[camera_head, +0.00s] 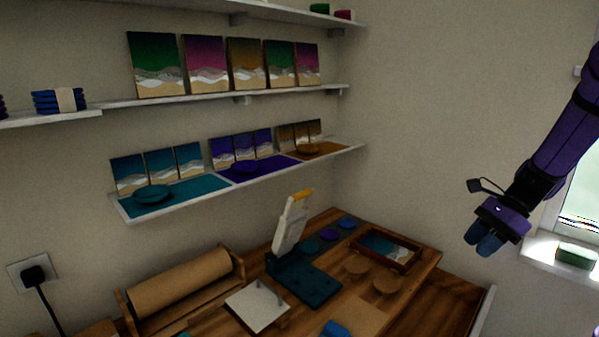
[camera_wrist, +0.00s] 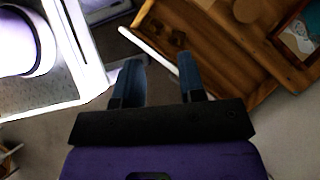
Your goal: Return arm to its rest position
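My purple arm reaches in from the upper right of the head view. My gripper (camera_head: 484,241) hangs in the air at the right, in front of the wall and clear of the workbench. In the wrist view my gripper (camera_wrist: 159,76) has its two blue fingers apart with nothing between them. Below the fingers there are the dark floor and the edge of the wooden workbench (camera_wrist: 205,70).
The workbench (camera_head: 455,300) bears a teal stand (camera_head: 305,280), a white square board (camera_head: 257,304), a framed picture (camera_head: 385,250) and a paper roll (camera_head: 180,282). Shelves (camera_head: 240,180) with pictures line the wall. A window sill (camera_head: 540,252) with a green item (camera_head: 576,255) stands at right.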

